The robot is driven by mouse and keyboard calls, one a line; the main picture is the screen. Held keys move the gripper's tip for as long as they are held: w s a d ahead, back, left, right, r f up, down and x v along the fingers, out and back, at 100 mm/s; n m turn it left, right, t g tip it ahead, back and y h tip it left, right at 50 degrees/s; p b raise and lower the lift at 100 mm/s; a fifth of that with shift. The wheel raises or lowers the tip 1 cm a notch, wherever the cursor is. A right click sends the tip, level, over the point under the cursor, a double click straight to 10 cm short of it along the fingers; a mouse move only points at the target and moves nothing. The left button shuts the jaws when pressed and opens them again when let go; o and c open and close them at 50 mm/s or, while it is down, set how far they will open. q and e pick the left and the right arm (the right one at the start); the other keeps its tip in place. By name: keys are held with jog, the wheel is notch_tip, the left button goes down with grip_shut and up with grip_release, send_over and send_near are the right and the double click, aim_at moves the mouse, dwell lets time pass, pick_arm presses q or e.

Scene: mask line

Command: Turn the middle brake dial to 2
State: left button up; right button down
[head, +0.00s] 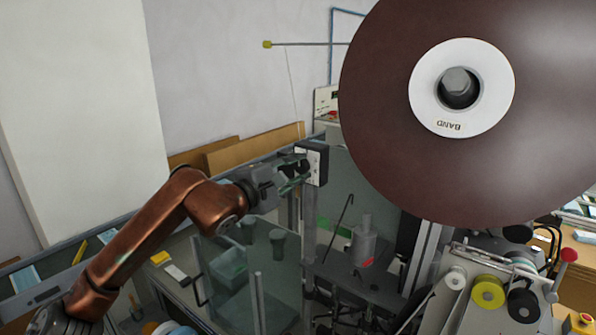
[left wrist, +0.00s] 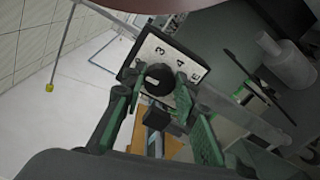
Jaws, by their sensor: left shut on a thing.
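In the head view the plate (head: 314,158) is on a dark box at the top of a post. My left gripper (head: 297,172) reaches it from the left and partly covers the knob. In the left wrist view my left gripper's green fingers (left wrist: 154,88) are on either side of the knob, shut on it. My right gripper is out of view.
A large brown roll (head: 400,120) with a white hub hangs close to the right of the dial. Below are clear guard panels (head: 232,285), a grey cylinder (head: 363,245) and several rollers (head: 487,292). A thin rod with a yellow tip (head: 267,44) sticks out above.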

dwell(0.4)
pick_arm(q)
jog(key=o, duration=1.1)
jog(key=shift+o, duration=0.2)
jog(key=v, duration=1.2)
